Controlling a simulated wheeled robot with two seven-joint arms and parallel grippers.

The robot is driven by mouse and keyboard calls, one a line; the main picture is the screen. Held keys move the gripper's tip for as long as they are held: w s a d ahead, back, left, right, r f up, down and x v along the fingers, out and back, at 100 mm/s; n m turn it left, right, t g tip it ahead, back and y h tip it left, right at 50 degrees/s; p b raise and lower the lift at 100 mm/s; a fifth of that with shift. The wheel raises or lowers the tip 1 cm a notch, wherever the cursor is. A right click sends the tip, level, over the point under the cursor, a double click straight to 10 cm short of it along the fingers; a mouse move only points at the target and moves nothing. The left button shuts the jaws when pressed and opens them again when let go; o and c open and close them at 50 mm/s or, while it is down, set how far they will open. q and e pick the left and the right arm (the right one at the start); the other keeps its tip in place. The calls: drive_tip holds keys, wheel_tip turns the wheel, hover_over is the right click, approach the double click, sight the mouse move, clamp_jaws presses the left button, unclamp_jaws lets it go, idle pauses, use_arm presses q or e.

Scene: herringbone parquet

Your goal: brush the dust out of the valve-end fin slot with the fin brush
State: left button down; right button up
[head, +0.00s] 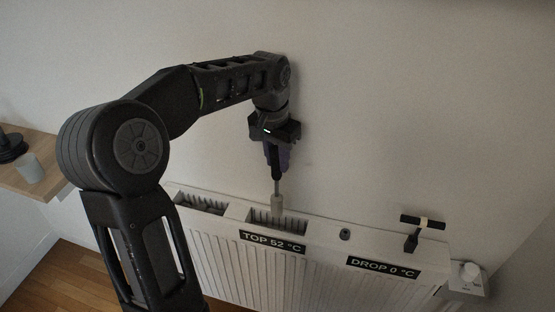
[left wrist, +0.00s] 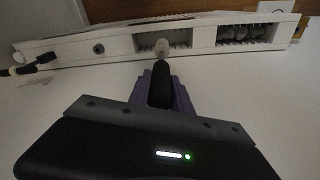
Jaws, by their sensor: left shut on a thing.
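My left gripper (head: 275,143) is shut on the fin brush, holding it upright with the head down. The fin brush (head: 277,202) has a dark handle, a thin grey shaft and a pale head; it also shows in the left wrist view (left wrist: 161,48). Its head is at the middle fin slot (head: 262,226) of the white radiator (head: 315,226). How deep the tip reaches is unclear. That slot (left wrist: 146,42) looks mostly clear of clumps in the left wrist view. The other fin slot (head: 201,203) shows grey clumps there (left wrist: 240,34). My right gripper is out of view.
A T-shaped dark tool (head: 411,242) with a pale band stands on the radiator's right part. A small round fitting (head: 345,234) is between it and the slot. A wooden shelf (head: 35,180) with a pale cup is at left.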

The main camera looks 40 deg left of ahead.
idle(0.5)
use_arm(q)
wheel_tip(320, 180, up, 4)
drive_tip(key=p, duration=0.3)
idle(0.7)
